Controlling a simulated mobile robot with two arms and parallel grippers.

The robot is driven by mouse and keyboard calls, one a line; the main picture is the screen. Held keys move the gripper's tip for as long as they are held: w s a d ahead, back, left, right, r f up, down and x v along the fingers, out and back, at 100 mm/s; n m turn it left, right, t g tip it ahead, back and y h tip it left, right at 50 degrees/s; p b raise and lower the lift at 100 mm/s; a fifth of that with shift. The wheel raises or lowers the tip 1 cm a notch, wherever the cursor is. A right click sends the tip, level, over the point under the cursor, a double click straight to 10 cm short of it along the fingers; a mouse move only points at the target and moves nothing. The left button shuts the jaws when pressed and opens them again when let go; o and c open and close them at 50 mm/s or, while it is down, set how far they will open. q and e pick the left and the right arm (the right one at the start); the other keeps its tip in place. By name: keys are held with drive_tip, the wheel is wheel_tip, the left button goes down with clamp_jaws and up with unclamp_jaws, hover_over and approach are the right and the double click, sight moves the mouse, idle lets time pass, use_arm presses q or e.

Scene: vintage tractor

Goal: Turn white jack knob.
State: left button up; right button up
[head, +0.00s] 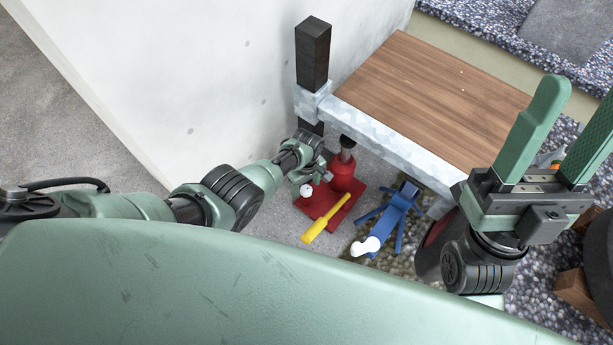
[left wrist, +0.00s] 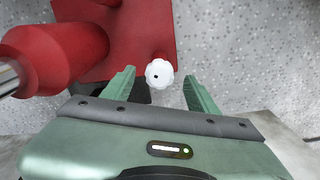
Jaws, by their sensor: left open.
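The white jack knob (left wrist: 160,74) is a small lobed knob beside the red jack (left wrist: 60,50) in the left wrist view. In the head view the knob (head: 305,190) shows at the left edge of the red jack's base, partly close under my left gripper (head: 316,168). My left gripper is open, and in the wrist view its two fingers stand on either side of the knob, with gaps to both. Whether the fingertips are level with the knob is hard to tell. My right gripper (head: 574,122) is open and empty at the right, fingers pointing up.
A yellow handle (head: 326,219) sticks out from the red jack toward the front. A blue stand (head: 396,210) and a white-tipped piece (head: 366,246) are to its right. A wooden platform (head: 430,95) with a metal edge is behind. A pale wall (head: 200,80) rises at left.

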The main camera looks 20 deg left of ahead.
sight(306, 189)
use_arm(q)
wheel_tip(306, 189, up, 3)
drive_tip(key=shift+f+p, duration=0.1)
drive_tip(key=shift+p, duration=0.75)
wheel_tip(306, 189, up, 2)
drive_tip(key=shift+r+p, duration=0.1)
drive_tip(key=shift+p, duration=0.7)
use_arm(e)
drive_tip(key=w+a+f+g+h, duration=0.1)
drive_tip(key=w+f+g+h, duration=0.2)
drive_tip(key=w+f+g, duration=0.8)
drive_tip(key=shift+w+a+f+h, duration=0.35)
drive_tip(key=shift+w+f, duration=0.3)
drive_tip(key=shift+f, duration=0.4)
drive_tip(key=shift+d, duration=0.1)
